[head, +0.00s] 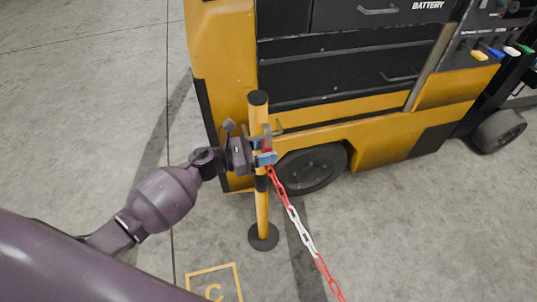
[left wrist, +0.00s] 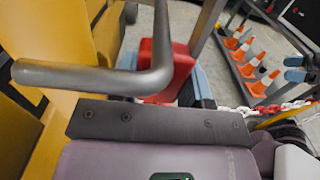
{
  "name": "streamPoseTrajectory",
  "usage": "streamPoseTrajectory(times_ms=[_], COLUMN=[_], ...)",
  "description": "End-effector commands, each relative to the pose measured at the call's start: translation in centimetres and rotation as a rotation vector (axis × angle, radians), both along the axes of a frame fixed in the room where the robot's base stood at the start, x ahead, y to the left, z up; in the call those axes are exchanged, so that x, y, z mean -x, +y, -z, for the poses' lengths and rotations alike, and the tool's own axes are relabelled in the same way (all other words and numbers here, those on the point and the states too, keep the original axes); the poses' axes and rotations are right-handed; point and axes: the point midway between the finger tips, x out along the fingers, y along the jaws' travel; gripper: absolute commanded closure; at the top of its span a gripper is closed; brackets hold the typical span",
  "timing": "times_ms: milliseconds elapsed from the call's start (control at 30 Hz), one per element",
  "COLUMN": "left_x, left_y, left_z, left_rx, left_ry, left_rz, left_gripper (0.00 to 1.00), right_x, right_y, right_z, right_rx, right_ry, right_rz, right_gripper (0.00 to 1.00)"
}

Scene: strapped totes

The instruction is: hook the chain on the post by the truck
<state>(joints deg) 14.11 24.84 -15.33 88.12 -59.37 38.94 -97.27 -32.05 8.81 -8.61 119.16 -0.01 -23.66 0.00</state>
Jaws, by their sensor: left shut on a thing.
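The yellow post (head: 262,215) with a black cap and round black base stands upright beside the yellow truck (head: 385,130). A grey bent hook (head: 277,127) sticks out near its top; a grey bent rod (left wrist: 95,79) crosses close in front of the left wrist camera. My left gripper (head: 265,158), with blue fingertips, is at the upper post, just below the hook. It is shut on the red end piece (left wrist: 165,65) of the red and white chain (head: 299,228). The chain hangs from there toward the lower right. Whether the end piece touches the hook is unclear.
The truck's side and wheel (head: 312,168) are close behind the post. A yellow floor marking (head: 213,290) lies in front. A rack with several orange cones (left wrist: 255,62) shows in the left wrist view. The floor at left is clear.

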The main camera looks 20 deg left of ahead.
Motion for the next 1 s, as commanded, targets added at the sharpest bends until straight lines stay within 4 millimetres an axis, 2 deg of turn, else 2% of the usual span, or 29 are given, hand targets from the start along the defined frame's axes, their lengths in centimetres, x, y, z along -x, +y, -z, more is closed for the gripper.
streamPoseTrajectory(times_ms=[133,300,500,967,1000], left_x=[-0.8,-0.6,-0.6,-0.7,-0.7], left_y=[0.5,0.5,0.5,0.5,0.5], left_z=[0.2,1.6,2.4,2.5,2.5], left_rx=[0.0,0.001,0.001,0.001,0.001], left_ry=[0.0,0.004,0.003,-0.002,-0.002], left_rz=[-0.001,-0.001,-0.001,0.0,-0.001], left_gripper=[0.87,0.87,0.87,0.87,0.55], right_x=[0.1,0.2,0.0,-0.4,-0.4], right_y=[0.2,0.4,0.5,0.1,0.1], right_z=[0.3,1.1,1.6,1.4,1.4], right_rx=[-0.005,-0.011,-0.011,0.004,0.004], right_ry=[0.004,0.012,0.016,0.009,0.009], right_rz=[0.004,0.006,0.002,-0.012,-0.012], right_gripper=[0.31,0.31,0.31,0.31,0.31])
